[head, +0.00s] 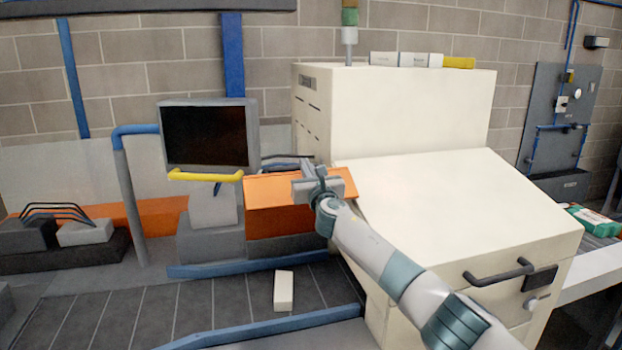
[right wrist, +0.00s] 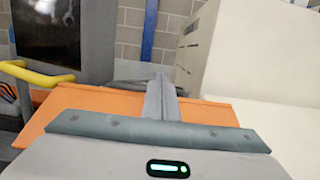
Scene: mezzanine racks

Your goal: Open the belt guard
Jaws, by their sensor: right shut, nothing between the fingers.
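The orange panel that looks like the belt guard (head: 268,192) sits between the screen's stand and the big cream machine in the head view. It slopes, with a darker orange front below it. In the right wrist view the orange panel (right wrist: 85,104) spreads under and to both sides of my fingers. My right gripper (head: 305,172) is over the panel and hides part of it. Its fingers (right wrist: 160,88) are together with nothing between them. I cannot tell whether they touch the panel. My left gripper is not in view.
A dark screen (head: 209,135) with a yellow bar (head: 205,176) stands left of the panel. The cream machine (head: 450,215) with a dark handle (head: 498,273) fills the right. A small white block (head: 284,290) lies on the dark conveyor bed (head: 235,300) between blue rails.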

